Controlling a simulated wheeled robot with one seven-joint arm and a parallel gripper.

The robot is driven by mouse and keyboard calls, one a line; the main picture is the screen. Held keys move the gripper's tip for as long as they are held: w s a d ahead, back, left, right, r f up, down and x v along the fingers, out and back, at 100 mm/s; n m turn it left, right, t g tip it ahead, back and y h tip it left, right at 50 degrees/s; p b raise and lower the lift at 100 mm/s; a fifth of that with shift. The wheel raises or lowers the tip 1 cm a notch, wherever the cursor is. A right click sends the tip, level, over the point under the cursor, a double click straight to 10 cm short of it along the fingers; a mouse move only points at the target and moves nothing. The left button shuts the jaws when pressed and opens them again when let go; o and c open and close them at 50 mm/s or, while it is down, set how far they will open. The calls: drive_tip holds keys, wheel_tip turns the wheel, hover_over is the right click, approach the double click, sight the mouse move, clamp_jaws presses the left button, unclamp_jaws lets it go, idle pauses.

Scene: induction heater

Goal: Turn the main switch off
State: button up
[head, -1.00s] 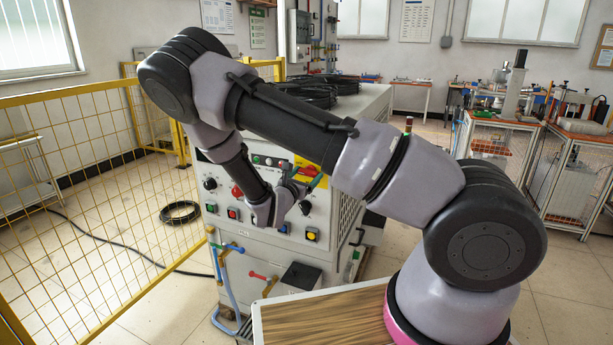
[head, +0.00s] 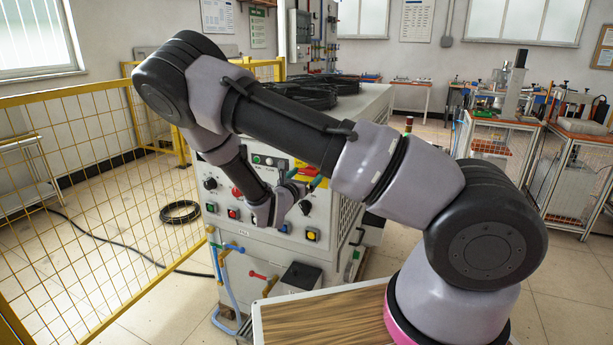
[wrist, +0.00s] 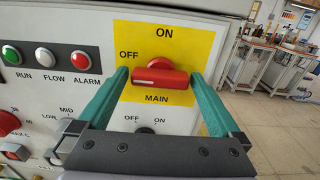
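The main switch (wrist: 160,76) is a red handle on a yellow plate (wrist: 184,40) marked ON at the top, OFF at the left and MAIN below. Its red bar lies crosswise in the wrist view, with the round hub just behind and above it. My gripper (wrist: 163,77) is open, with one teal finger on each side of the handle. A gap shows at each end of the bar, so contact is not visible. In the head view my gripper (head: 307,178) is at the cabinet's front panel, and my arm hides much of the switch there.
The heater cabinet (head: 350,150) carries cables on top. RUN, FLOW and ALARM lamps (wrist: 43,56) sit left of the yellow plate. Another OFF/ON control (wrist: 146,130) lies below, partly behind my gripper. A yellow mesh fence (head: 80,190) stands at the left.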

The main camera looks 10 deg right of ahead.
drive_tip(key=v, duration=1.1)
